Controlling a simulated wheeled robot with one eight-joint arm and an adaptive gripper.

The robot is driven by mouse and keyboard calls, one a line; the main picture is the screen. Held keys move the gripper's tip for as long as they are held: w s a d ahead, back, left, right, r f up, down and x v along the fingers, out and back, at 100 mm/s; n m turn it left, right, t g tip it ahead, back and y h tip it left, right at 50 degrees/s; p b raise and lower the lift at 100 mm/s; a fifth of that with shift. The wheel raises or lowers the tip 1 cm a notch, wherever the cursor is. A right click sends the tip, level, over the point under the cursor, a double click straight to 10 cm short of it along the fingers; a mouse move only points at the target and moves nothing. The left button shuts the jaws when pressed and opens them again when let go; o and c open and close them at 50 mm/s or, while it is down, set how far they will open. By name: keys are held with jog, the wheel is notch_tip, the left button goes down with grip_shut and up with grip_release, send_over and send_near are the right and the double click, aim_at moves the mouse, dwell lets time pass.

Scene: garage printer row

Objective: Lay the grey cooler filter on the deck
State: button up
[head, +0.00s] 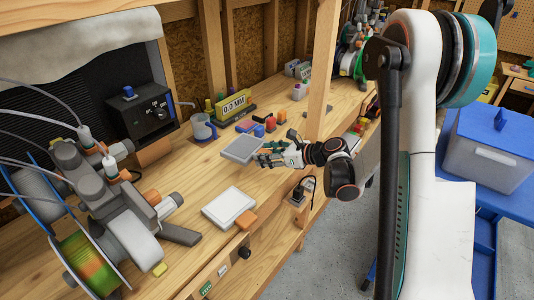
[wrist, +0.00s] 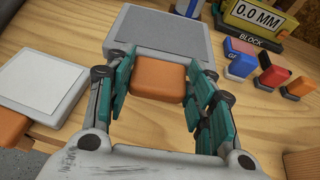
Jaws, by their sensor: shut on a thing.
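The grey cooler filter (head: 241,149) is a flat square panel with a pale frame and an orange grip block. In the wrist view the filter (wrist: 160,36) extends beyond my fingers, its orange block (wrist: 158,80) between them. My gripper (head: 264,156) is shut on this block; in the wrist view the gripper (wrist: 158,86) has a teal-padded finger on each side. The filter looks roughly level over the wooden bench (head: 180,232). I cannot tell whether it touches the wood. I cannot tell which surface is the deck.
A similar white panel (head: 229,208) with an orange block lies nearer on the bench. Grey printer machinery (head: 115,205) fills the left. A wooden post (head: 322,70) rises at right.

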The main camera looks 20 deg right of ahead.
jog(key=shift+f+b, duration=2.6)
jog(key=shift+f, duration=0.95)
jog(key=o, duration=1.3)
